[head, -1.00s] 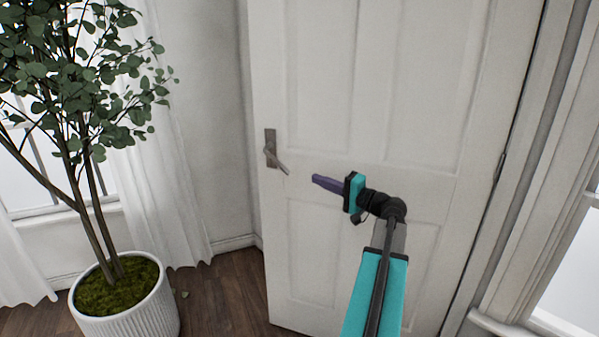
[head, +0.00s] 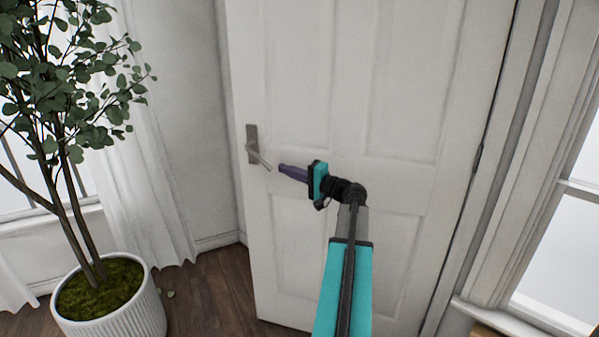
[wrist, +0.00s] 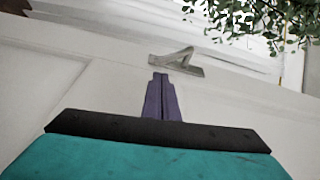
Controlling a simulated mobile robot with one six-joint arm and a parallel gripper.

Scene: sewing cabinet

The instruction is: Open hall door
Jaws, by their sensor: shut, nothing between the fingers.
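The white panelled hall door (head: 340,90) fills the middle of the head view. Its left edge stands out from the wall, with floor showing beside it. A metal lever handle (head: 256,150) on a dark plate sits near that left edge, its lever pointing right and slightly down. My gripper (head: 282,168) has purple fingers, shut and empty, pointing left at the lever's free end with what looks like a small gap. In the wrist view my gripper (wrist: 160,78) points at the handle (wrist: 178,62), just beyond the fingertips.
A leafy plant in a white ribbed pot (head: 112,305) stands on the wooden floor (head: 215,290) left of the door. White curtains (head: 150,150) hang behind it. A window (head: 560,240) with a sill is at the right, past the door frame.

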